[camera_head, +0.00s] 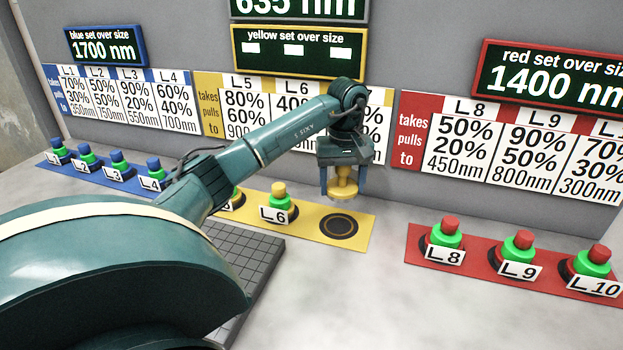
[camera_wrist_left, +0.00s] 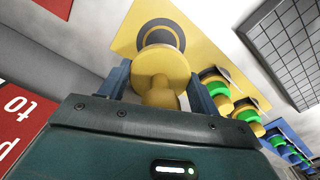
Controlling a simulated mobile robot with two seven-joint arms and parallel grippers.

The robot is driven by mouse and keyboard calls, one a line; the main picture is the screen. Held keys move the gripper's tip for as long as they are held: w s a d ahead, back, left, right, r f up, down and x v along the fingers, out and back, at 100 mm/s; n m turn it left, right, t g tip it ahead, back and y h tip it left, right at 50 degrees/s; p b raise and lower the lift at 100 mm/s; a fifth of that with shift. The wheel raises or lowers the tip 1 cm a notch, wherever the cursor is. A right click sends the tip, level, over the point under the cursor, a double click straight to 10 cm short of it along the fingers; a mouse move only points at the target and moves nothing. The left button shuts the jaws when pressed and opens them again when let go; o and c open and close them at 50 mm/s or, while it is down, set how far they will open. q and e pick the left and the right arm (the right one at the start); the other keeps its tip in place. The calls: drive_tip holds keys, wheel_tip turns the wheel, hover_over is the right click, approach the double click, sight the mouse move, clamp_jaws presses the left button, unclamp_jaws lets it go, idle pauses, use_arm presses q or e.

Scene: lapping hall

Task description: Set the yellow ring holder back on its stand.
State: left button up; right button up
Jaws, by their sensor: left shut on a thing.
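My left gripper (camera_head: 342,192) is shut on the yellow ring holder (camera_head: 344,181), which hangs upright between its two blue fingers. In the left wrist view the holder (camera_wrist_left: 160,68) shows a round yellow plate and a narrower part between the fingers. The holder is above the back part of a yellow mat (camera_head: 358,219), near an empty dark round stand (camera_head: 338,227) with a ring mark. In the left wrist view the stand (camera_wrist_left: 158,35) lies beyond the holder, partly hidden by it. My right gripper is not in view.
A green and yellow holder labelled L6 (camera_head: 278,208) stands left of the empty stand. Red-topped holders stand on a red mat (camera_head: 412,246) at right; blue-topped ones stand at far left. A dark gridded plate (camera_head: 252,262) lies in front. The wall with sign boards is close behind.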

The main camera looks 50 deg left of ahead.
sight(342, 171)
use_arm(q)
drive_tip(key=f, duration=0.4)
drive_tip(key=shift+s+f, duration=0.2)
drive_tip(key=shift+f, duration=2.3)
drive_tip(key=shift+f, duration=0.15)
drive_tip(key=o, duration=1.3)
wheel_tip(342, 171, up, 12)
drive_tip(key=shift+r, duration=0.2)
